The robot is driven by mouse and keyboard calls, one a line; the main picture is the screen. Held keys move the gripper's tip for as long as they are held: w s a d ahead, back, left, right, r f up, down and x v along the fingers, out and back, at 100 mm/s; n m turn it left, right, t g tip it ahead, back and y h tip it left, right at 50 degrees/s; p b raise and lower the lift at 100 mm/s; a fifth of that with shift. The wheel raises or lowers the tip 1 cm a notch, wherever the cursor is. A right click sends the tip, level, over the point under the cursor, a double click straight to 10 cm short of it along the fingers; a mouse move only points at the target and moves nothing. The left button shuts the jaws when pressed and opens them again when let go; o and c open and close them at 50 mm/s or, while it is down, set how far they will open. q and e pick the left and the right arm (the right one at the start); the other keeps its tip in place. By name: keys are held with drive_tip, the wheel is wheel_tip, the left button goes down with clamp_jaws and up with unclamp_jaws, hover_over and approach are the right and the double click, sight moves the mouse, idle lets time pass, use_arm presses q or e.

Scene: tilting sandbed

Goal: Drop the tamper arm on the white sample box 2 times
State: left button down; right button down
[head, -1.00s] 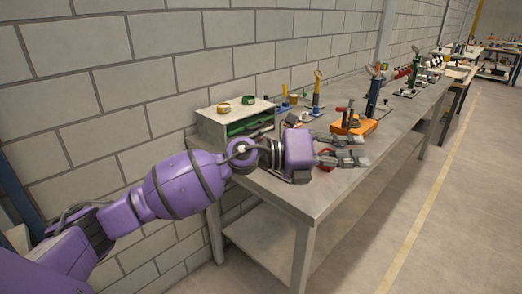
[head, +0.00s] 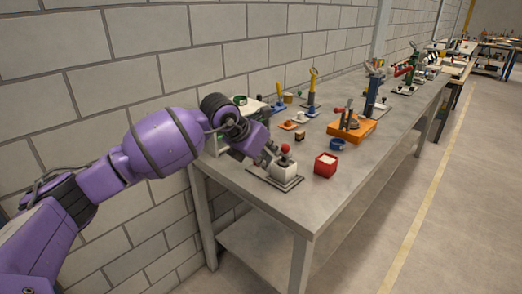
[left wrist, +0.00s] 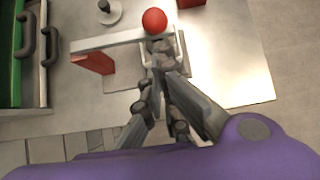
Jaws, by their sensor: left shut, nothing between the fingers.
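The white sample box (head: 284,171) stands on a flat plate (head: 291,184) near the table's front left. The tamper arm is a pale bar (left wrist: 108,42) in the left wrist view, running from a red block (left wrist: 92,63) to a red knob (left wrist: 154,20). The red knob (head: 285,148) shows just above the box in the head view. I cannot tell whether the bar rests on the box. My left gripper (head: 270,156) is shut and empty, its tips (left wrist: 160,50) close to the knob end. It partly hides the box. My right gripper is not in view.
A red open box (head: 325,164) stands right of the white box, with a blue round container (head: 337,144) behind it. An orange-based device (head: 352,129) is farther back. A shelf unit with green contents stands left, partly behind my arm. The front right tabletop is clear.

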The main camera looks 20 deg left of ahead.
use_arm(q)
drive_tip(key=shift+x, duration=1)
drive_tip(key=shift+w+d+f, duration=0.15)
drive_tip(key=shift+w+f, duration=0.1)
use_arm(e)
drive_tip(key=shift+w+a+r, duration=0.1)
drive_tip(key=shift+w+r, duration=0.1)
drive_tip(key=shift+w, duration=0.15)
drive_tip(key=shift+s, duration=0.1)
use_arm(q)
drive_tip(key=shift+d+r, duration=0.1)
drive_tip(key=shift+r, duration=0.1)
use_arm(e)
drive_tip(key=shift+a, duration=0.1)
